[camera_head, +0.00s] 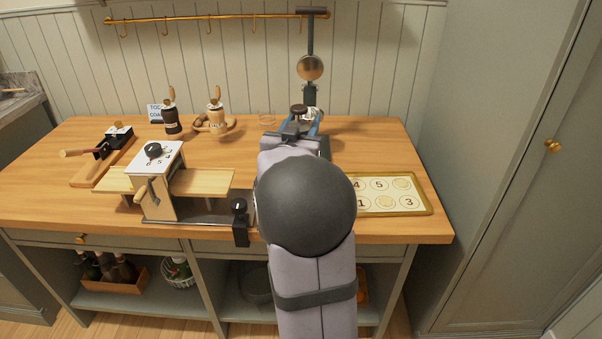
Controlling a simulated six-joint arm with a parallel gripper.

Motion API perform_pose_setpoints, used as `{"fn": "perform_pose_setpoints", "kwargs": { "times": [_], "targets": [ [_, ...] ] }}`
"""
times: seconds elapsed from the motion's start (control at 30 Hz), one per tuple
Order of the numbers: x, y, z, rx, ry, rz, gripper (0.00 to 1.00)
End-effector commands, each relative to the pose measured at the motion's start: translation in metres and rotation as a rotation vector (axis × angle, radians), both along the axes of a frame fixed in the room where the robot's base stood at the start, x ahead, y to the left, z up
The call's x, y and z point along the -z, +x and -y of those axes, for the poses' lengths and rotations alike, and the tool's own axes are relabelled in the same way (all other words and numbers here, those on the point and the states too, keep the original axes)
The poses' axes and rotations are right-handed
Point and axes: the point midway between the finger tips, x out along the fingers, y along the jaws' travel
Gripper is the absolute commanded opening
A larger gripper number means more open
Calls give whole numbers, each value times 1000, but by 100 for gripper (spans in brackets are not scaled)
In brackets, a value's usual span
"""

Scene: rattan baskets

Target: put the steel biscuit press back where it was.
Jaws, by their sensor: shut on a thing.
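My gripper (308,124), with blue fingers, is at the back right of the wooden worktop, partly hidden behind my arm. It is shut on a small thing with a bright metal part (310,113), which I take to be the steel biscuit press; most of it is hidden. A round dark knob (298,108) shows just left of that metal part; I cannot tell whether it belongs to it. I cannot tell whether the held thing touches the worktop.
A tall dark stand with a brass disc (311,67) rises right behind my gripper. A numbered tray (430,207) lies at right, partly behind my arm. A white box device (157,167) stands front left. Two bottles, one dark (171,120) and one cream (215,117), stand behind.

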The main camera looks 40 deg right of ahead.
Motion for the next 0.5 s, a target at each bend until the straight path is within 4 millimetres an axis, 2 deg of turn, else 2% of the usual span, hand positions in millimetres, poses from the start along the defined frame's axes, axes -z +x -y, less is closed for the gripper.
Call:
{"fn": "perform_pose_setpoints", "kwargs": {
  "times": [0.2,0.33,0.5],
  "targets": [
    [33,0,0,0,-1,0,0],
    [43,0,0,0,-3,2,0],
    [45,0,0,0,-5,5,0]
  ]
}}
